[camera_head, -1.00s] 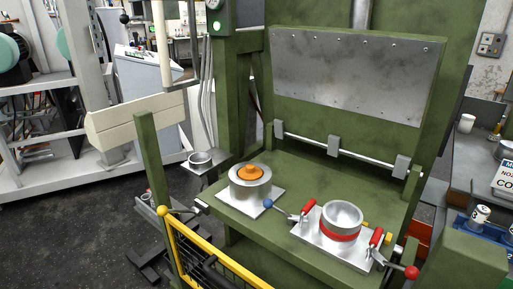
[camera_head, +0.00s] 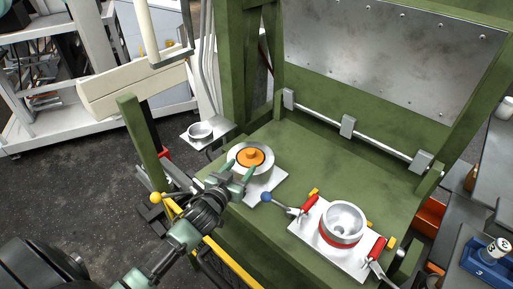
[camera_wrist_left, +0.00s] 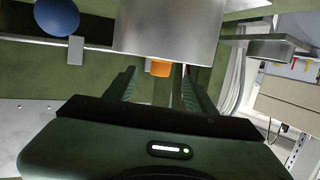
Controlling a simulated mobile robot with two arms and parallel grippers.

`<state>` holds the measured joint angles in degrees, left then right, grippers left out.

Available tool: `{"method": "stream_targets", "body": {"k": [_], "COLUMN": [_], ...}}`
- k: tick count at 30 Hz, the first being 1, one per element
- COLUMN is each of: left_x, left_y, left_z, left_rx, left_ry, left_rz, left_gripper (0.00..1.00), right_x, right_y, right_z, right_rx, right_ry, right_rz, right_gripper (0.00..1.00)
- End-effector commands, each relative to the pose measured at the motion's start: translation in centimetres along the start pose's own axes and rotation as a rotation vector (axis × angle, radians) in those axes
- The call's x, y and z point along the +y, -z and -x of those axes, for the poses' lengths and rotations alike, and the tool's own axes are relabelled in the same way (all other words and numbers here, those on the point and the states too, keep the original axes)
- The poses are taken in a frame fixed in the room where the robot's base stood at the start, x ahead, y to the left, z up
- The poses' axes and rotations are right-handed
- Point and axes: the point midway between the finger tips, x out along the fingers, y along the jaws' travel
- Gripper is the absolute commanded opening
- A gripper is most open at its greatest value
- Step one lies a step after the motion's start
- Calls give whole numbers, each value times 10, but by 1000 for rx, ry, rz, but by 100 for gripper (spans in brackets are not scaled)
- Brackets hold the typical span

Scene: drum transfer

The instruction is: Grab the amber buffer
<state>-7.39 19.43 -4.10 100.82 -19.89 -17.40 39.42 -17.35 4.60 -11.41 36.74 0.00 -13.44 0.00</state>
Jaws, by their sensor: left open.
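The amber buffer (camera_head: 250,156) is an orange disc with a raised knob, sitting in the top of a silver metal drum (camera_head: 267,168). My left gripper (camera_head: 241,167) is open, with its green fingers at the near side of the drum's top, close to the buffer. In the left wrist view, a small part of the amber buffer (camera_wrist_left: 160,67) shows between the two open fingers, beyond the silver drum (camera_wrist_left: 165,28). Whether the fingers touch the buffer cannot be told. My right gripper is not in view.
The drum stands on a metal plate on the green press table (camera_head: 300,155). A second silver pot (camera_head: 343,220) with a red band sits to the right between red-handled clamps. A blue-knobbed lever (camera_head: 266,197) is close by. A yellow rail (camera_head: 228,262) runs along the front.

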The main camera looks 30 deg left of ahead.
Motion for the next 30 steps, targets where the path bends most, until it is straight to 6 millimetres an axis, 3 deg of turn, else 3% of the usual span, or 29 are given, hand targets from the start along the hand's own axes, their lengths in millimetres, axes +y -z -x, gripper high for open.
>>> {"method": "stream_targets", "body": {"k": [11, 21, 30], "left_x": [-1, -3, -2], "left_y": [5, 9, 8], "left_z": [-32, -74, -80], "left_rx": [11, 11, 10], "left_ry": [-5, -4, -6], "left_rz": [2, 2, 2], "left_gripper": [55, 55, 55], "right_x": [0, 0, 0], "right_y": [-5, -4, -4], "right_z": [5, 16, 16], "right_rx": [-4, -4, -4], "right_ry": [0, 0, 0], "right_rz": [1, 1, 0], "right_gripper": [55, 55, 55]}}
